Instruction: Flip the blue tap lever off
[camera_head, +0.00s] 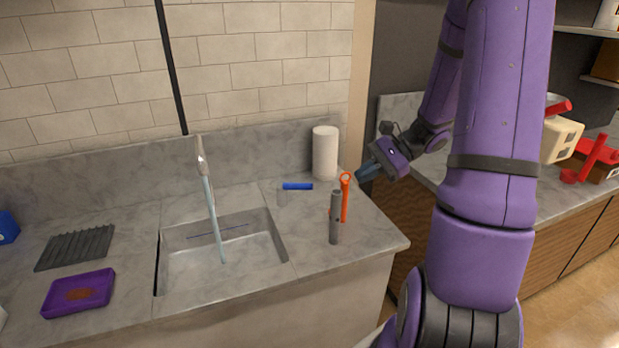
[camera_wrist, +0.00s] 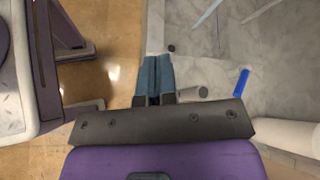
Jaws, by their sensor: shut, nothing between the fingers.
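The blue tap lever (camera_head: 297,186) lies level on the grey counter, right of the sink and left of the white roll. It also shows in the wrist view (camera_wrist: 242,82), right of my fingers. A pale blue stream (camera_head: 212,212) runs from the spout (camera_head: 200,155) down into the sink (camera_head: 235,262). My gripper (camera_head: 364,171) is in the air to the right of the lever, clear of it, near the counter's right end. In the wrist view its blue-grey fingers (camera_wrist: 155,74) are together with nothing between them.
A white roll (camera_head: 325,152) stands between the lever and my gripper. An orange ring-topped tool (camera_head: 345,198) and a grey cylinder (camera_head: 335,218) stand near the counter's right front. A purple tray (camera_head: 78,293) and a dark ribbed rack (camera_head: 75,248) lie left of the sink.

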